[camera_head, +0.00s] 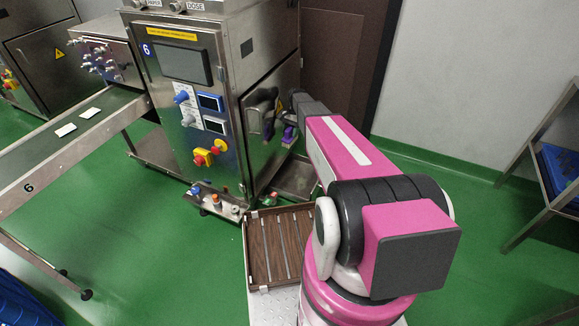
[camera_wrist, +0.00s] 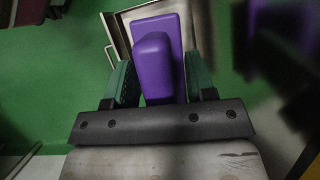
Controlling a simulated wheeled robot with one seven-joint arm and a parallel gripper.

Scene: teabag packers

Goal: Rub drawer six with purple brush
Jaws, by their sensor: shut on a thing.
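The purple brush (camera_wrist: 153,60) is held between the green-padded fingers of my gripper (camera_wrist: 160,85) in the wrist view. In the head view the purple brush (camera_head: 288,132) shows small beside the right side of the machine marked 6 (camera_head: 185,100), partly hidden by my gripper. An open metal drawer or tray (camera_head: 303,181) sits low at that machine's right side, below the brush.
A brown slatted tray (camera_head: 262,252) stands in front of my arm. A conveyor (camera_head: 60,150) with two white packets runs at the left. Bottles (camera_head: 240,203) stand on a low ledge at the machine's foot. A metal rack with blue crates (camera_head: 560,175) is at the right.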

